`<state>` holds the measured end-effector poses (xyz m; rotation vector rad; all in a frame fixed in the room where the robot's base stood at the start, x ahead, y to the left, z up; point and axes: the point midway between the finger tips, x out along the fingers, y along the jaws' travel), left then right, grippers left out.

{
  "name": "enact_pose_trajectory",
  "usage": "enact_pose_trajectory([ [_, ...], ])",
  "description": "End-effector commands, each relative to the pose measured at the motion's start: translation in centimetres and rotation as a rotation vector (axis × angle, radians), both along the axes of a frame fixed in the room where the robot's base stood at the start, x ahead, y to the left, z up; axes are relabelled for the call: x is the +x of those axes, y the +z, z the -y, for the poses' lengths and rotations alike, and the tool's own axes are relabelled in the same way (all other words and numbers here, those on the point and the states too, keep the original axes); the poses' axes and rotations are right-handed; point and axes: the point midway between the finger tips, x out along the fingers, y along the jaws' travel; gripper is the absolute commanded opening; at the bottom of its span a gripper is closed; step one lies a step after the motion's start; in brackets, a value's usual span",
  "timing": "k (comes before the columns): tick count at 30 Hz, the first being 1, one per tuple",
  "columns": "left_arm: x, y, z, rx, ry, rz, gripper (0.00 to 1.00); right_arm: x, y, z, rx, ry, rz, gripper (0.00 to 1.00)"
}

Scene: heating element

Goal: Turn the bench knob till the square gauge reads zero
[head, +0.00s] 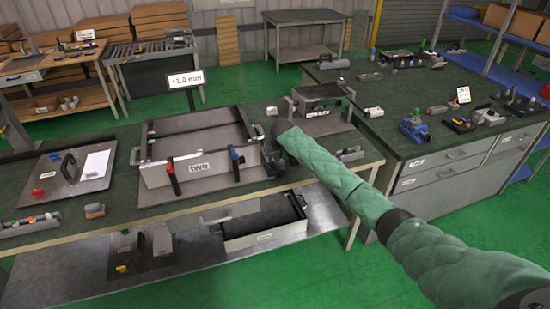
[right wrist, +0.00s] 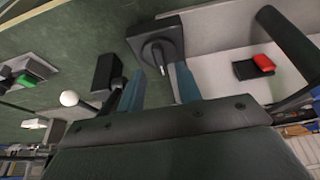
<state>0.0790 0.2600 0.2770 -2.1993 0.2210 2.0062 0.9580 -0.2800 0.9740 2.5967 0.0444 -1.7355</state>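The gauge sign (head: 184,79) stands on a post behind the fixture and reads "+1.0 mm". The fixture (head: 160,174) is a metal frame labelled "two", with a red and a black-and-blue handle at its front. My right gripper (head: 274,156) is at the fixture's right end in the head view, mostly hidden by my own arm. In the right wrist view, the gripper (right wrist: 157,86) is open, its two fingers apart. A dark knob (right wrist: 155,46) with a pale pointer mark sits on a block just beyond the fingertips, roughly between them. Contact cannot be told. My left gripper is not in view.
A metal plate with a black handle and white card (head: 97,165) lies left of the fixture. A small metal stand (head: 318,91) is to the right behind my gripper. A lower shelf (head: 190,262) holds a tray. A second bench (head: 420,90) carries several tools.

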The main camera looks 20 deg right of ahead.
Motion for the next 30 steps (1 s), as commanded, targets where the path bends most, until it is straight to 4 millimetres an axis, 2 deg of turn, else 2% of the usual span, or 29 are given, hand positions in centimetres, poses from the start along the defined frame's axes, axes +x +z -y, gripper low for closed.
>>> enact_pose_trajectory([
  [1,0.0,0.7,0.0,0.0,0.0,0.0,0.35,0.2,-0.4,0.0,-0.001,-0.001,-0.003,0.35],
  [9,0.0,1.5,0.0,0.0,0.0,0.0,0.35,1.1,-2.7,-0.1,-0.001,0.001,0.0,0.35],
  [19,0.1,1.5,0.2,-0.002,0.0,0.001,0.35,1.2,-3.0,-0.1,0.0,0.001,0.0,0.35],
  [24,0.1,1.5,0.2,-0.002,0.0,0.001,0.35,1.2,-3.0,-0.1,0.0,0.001,0.0,0.01],
  [30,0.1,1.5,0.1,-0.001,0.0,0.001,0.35,1.2,-3.0,-0.1,0.0,-0.002,0.0,0.0],
])
